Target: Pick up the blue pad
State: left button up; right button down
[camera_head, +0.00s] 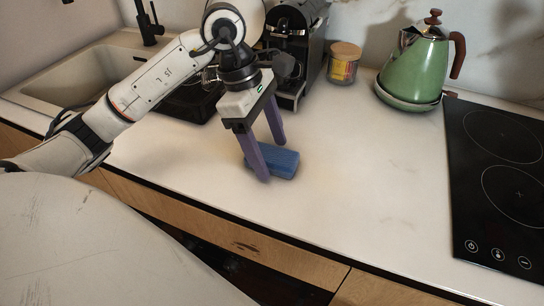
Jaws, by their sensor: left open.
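The blue pad (284,164) lies flat on the white countertop, left of the middle of the head view. My left gripper (272,162) reaches down to it from above, with its two purple fingers spread. The nearer finger stands in front of the pad's left part and hides some of it. The other finger comes down behind the pad. The pad appears to lie between the fingers, but I cannot tell whether either finger touches it. My right gripper is not in view.
A black coffee machine (296,50) and a jar with a wooden lid (343,66) stand behind the gripper. A green kettle (413,68) stands at the back right, by the black cooktop (497,185). A sink (75,75) is at the left. The counter right of the pad is clear.

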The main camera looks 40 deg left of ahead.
aim_at(269, 153)
pick_arm(q)
jog(key=c, duration=1.1)
jog(key=shift+r, duration=0.1)
notch_tip(269, 153, up, 10)
jog(key=shift+f, duration=0.1)
